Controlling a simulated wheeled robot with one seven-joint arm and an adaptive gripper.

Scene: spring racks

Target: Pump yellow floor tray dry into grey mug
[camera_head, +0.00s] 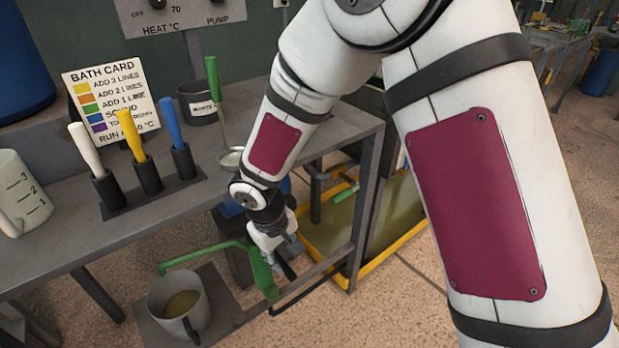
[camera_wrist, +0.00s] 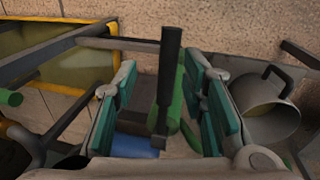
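The yellow floor tray (camera_head: 375,272) holds murky greenish liquid and lies under the bench; it also shows at upper left in the wrist view (camera_wrist: 78,86). The grey mug (camera_head: 162,292) stands below the end of a green spout pipe (camera_head: 205,251), with some similar liquid inside; it is at right in the wrist view (camera_wrist: 280,122). My gripper (camera_head: 279,264) points down beside the green pump body. In the wrist view my gripper (camera_wrist: 160,75) is open, its teal pads on either side of a dark upright handle (camera_wrist: 171,65), with gaps visible. Whether either pad touches it is unclear.
The bench (camera_head: 75,240) carries a rack of white, yellow and blue handles (camera_head: 150,196), a bath card (camera_head: 110,98), a dark pot (camera_head: 198,104) and a measuring jug (camera_head: 22,195). Bench legs and a low rail (camera_head: 330,262) stand close to my gripper. Floor at right is open.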

